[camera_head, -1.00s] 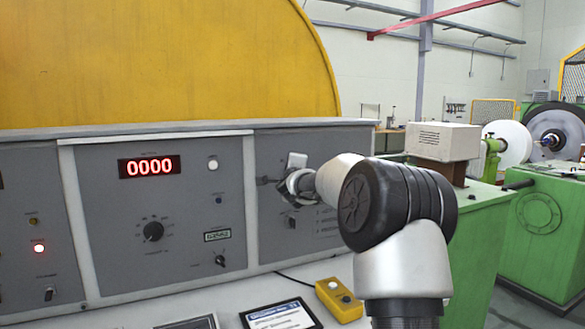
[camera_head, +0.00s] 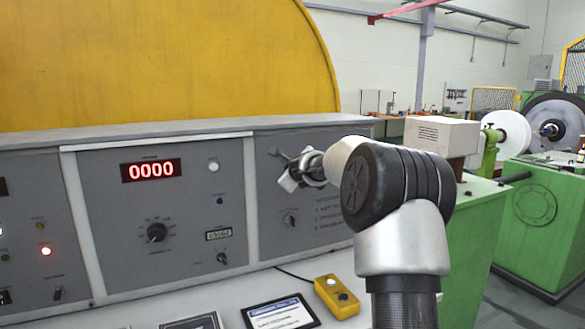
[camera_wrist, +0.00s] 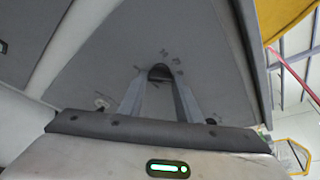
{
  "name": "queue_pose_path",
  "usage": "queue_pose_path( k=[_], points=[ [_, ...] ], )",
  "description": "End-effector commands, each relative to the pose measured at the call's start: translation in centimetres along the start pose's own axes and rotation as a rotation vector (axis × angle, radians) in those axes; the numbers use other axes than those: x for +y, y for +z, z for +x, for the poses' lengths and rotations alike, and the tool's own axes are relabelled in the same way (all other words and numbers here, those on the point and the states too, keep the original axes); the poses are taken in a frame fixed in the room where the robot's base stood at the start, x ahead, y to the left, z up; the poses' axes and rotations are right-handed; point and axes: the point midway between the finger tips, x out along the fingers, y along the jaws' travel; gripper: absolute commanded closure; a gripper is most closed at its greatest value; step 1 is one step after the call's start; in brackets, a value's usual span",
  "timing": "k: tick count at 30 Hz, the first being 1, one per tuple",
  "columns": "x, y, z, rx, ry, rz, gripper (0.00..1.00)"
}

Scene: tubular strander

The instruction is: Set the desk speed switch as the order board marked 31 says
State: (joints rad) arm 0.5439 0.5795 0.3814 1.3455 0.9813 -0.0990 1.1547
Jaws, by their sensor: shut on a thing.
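The grey control desk (camera_head: 110,230) fills the left and middle of the head view. My gripper (camera_wrist: 160,78) is shut on a dark knob (camera_wrist: 160,71) in the wrist view, with small marks on the panel around the knob. In the head view my gripper (camera_head: 304,172) is against the desk's right panel (camera_head: 270,230), and the held knob is hidden behind it. I cannot read the knob's setting or confirm its label. No order board marked 31 is legible in either view.
A red display (camera_head: 151,170) reads 0000 above a black dial (camera_head: 156,232). Another small switch (camera_head: 290,219) is just below my gripper. A tablet (camera_head: 281,312) and a yellow button box (camera_head: 337,295) lie on the desk ledge. Green machinery (camera_head: 540,215) stands right.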

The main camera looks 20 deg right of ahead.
Motion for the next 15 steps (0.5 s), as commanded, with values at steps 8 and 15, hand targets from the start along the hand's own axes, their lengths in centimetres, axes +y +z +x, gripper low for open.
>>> queue_pose_path(
  k=[8,15],
  points=[
    [-0.06,0.0,0.0,0.0,0.002,0.01,0.91],
    [-0.05,-0.01,0.01,0.0,0.002,0.01,0.55]
  ],
)
